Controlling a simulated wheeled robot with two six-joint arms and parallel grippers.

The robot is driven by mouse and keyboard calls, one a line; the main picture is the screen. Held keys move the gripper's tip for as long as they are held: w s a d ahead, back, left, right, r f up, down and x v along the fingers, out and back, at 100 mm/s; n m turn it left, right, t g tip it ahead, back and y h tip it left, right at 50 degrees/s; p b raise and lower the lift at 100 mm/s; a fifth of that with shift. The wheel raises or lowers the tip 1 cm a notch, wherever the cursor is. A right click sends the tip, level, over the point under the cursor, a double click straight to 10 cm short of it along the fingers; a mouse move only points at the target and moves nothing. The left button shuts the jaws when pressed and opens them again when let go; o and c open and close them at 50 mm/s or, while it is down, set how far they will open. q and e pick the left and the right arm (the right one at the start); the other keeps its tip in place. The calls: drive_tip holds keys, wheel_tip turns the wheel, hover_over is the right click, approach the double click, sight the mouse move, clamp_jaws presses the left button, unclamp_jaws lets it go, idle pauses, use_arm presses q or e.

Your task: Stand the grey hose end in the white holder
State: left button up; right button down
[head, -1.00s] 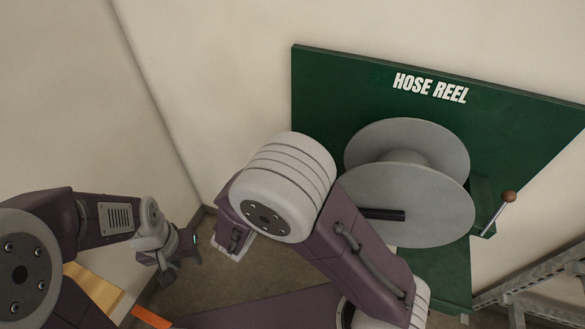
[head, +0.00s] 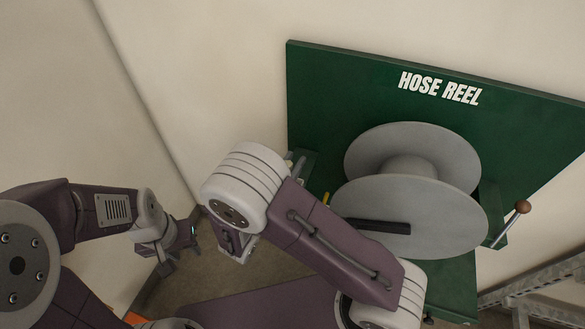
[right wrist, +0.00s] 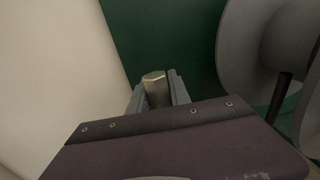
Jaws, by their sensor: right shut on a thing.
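My right gripper (right wrist: 156,98) has its two grey fingers closed around a brass-coloured, hexagonal-looking end piece (right wrist: 154,82) in the right wrist view. It appears to be the hose end; the grey hose itself is hidden behind my wrist. I cannot make out the white holder in either view.
A green board (head: 340,85) marked HOSE REEL carries a grey reel (head: 410,215) with a crank handle (head: 510,222) at its right. The reel also shows in the right wrist view (right wrist: 250,50). A metal frame (head: 545,288) stands at lower right. A small yellow piece (head: 325,198) shows beside my arm.

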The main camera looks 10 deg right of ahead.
drive_tip(key=shift+a+f, duration=0.1)
drive_tip(key=shift+f, duration=0.75)
drive_tip(key=shift+f, duration=0.1)
drive_tip(key=c, duration=1.2)
unclamp_jaws()
drive_tip(key=shift+s, duration=0.1)
drive_tip(key=v, duration=0.7)
drive_tip(key=shift+a+b, duration=0.15)
drive_tip(key=shift+b, duration=0.2)
drive_tip(key=shift+s, duration=0.1)
